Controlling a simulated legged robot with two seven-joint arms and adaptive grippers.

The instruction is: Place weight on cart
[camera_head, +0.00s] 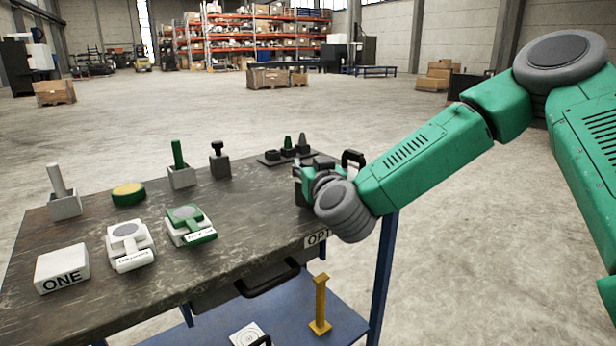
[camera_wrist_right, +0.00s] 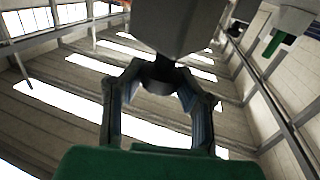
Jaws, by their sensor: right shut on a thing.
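My right gripper (camera_head: 303,178) is low over the right end of the cart's dark top (camera_head: 130,285). In the right wrist view my right gripper (camera_wrist_right: 160,88) is shut around the dark knob of a grey block, which looks like a weight (camera_wrist_right: 180,25). The arm mostly hides the held weight in the head view, and I cannot tell whether it touches the top. A similar grey block with a black knob (camera_head: 219,160) stands upright on the top, apart from the gripper. My left gripper is not in view.
On the top are a block with a green peg (camera_head: 180,165), a block with a grey peg (camera_head: 62,195), a yellow-green disc (camera_head: 128,194), a white block marked ONE (camera_head: 62,269) and a dark tray (camera_head: 290,155). A yellow post (camera_head: 320,305) stands on the lower blue shelf.

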